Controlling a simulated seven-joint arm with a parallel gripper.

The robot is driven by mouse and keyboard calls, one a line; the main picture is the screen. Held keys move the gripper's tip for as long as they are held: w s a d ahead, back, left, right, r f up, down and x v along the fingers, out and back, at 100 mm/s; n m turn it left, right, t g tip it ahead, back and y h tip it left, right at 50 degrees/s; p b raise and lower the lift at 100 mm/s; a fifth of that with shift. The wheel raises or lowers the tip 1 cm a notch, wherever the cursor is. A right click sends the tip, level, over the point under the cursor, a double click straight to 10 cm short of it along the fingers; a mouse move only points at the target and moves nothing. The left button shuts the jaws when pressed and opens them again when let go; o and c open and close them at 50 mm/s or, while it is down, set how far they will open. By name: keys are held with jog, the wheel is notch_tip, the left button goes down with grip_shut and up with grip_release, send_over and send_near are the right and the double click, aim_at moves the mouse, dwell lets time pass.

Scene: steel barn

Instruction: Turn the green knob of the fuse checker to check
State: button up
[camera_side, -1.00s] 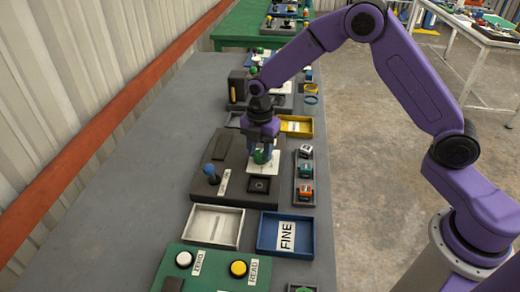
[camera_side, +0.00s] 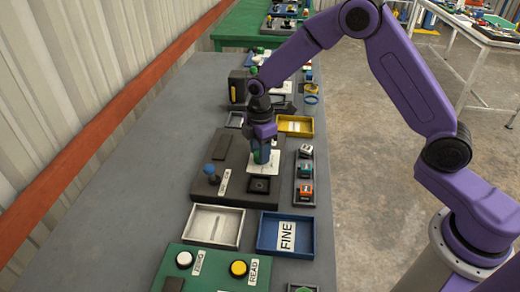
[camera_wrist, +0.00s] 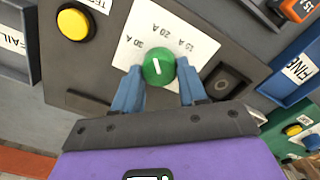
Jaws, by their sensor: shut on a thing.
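The fuse checker (camera_side: 207,192) is a dark grey box on the bench. Its green knob (camera_wrist: 158,68) sits on a white dial card (camera_wrist: 192,42) with printed amp values. The knob's white mark runs nearly up and down in the wrist view. My gripper (camera_wrist: 158,82) has its two blue fingers on either side of the knob, shut on it. In the side view my gripper (camera_side: 262,155) points down over the card (camera_side: 263,168) and mostly hides the knob. A dark square socket (camera_wrist: 222,83) lies beside the card. A yellow button (camera_wrist: 74,24) is on the other side, by a partly cut-off label.
A blue FINE tray (camera_side: 259,246) and a white tray (camera_side: 240,231) stand in front of the checker. A yellow tray (camera_side: 307,134) is behind it. A rack of coloured blocks (camera_side: 296,197) runs along its right. A blue-topped lever (camera_side: 211,171) rises at its left.

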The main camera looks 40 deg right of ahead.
jog(key=m, duration=0.5)
jog(key=shift+m, duration=0.3)
jog(key=m, duration=0.6)
jog(key=shift+w+d, duration=0.1)
jog(key=m, duration=0.6)
jog(key=shift+m, duration=2.9)
jog(key=o, duration=1.1)
jog(key=shift+c, duration=0.2)
